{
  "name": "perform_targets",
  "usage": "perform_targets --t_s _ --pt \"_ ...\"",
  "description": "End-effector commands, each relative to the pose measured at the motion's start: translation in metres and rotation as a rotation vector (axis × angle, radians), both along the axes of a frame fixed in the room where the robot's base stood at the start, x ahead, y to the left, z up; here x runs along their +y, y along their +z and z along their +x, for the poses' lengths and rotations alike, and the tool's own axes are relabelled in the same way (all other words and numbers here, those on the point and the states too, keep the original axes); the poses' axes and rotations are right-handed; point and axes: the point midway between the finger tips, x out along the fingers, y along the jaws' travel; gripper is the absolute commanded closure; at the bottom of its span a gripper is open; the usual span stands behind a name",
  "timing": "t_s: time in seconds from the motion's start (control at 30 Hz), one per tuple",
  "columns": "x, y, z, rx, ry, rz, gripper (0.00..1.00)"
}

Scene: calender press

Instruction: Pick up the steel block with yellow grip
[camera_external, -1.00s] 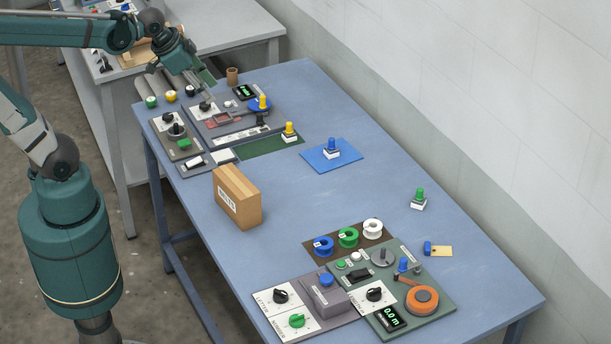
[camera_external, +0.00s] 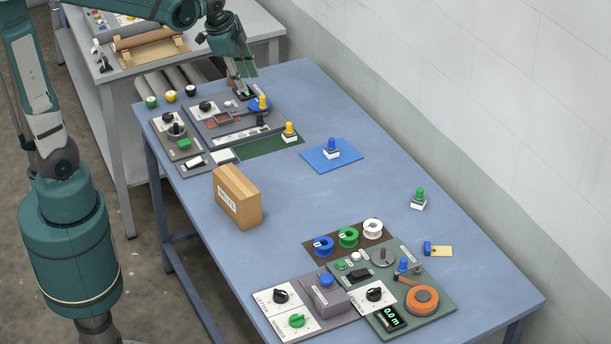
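A block with a yellow grip (camera_external: 289,132) and a pale steel-looking base stands upright at the right end of a dark green mat (camera_external: 262,147). Another yellow-topped piece (camera_external: 263,103) stands on a blue disc on the grey machine panel; its base is hard to make out. My gripper (camera_external: 243,92) points down over the back of that panel, behind and left of both yellow pieces, apart from the block on the mat. Its fingers are too small to tell whether they are open, and I see nothing held in them.
A blue-gripped block stands on a blue mat (camera_external: 318,163). A green-gripped block (camera_external: 419,198) stands at the right. A cardboard box (camera_external: 238,196) stands left of centre. Spools and a second control panel (camera_external: 440,300) fill the front. The table's middle is clear.

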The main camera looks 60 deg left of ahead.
Motion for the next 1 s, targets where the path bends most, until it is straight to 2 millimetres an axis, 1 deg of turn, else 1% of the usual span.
perform_targets --t_s 0.03,0.47,0.77,1.0 --pt "0.003 -0.003 0.009 0.008 -0.020 0.007 0.70" --pt "0.027 -0.039 0.066 0.098 -0.217 0.061 0.70" --pt "0.046 -0.072 0.104 0.157 -0.358 0.087 0.70" --pt "0.062 -0.104 0.132 0.202 -0.474 0.101 0.70"
